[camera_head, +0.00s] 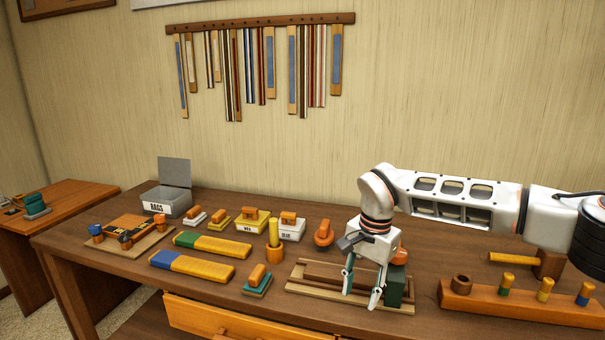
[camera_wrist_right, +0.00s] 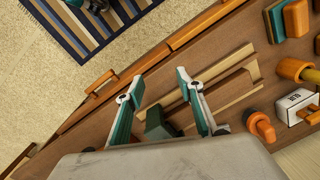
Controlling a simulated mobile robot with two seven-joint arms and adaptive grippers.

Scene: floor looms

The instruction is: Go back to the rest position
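My right gripper (camera_head: 361,288) hangs fingers-down over the front of the wooden workbench (camera_head: 220,293), above a shallow wooden tray (camera_head: 300,290). Its two teal-lined fingers are spread apart. In the right wrist view the gripper (camera_wrist_right: 165,85) shows nothing between its fingertips, with the tray (camera_wrist_right: 235,95) below. A dark green block (camera_head: 396,288) with an orange knob stands close behind the fingers; it also shows in the right wrist view (camera_wrist_right: 158,124). My right arm reaches in from the right. My left gripper does not show in either view.
A row of pegs in an orange rack (camera_head: 520,305) stands at right. A metal rags box (camera_head: 167,201), two long coloured blocks (camera_head: 212,246) and several orange-handled blocks stand left and behind. Strips hang on a wall rail (camera_head: 260,21). A striped rug (camera_wrist_right: 88,22) lies on the floor.

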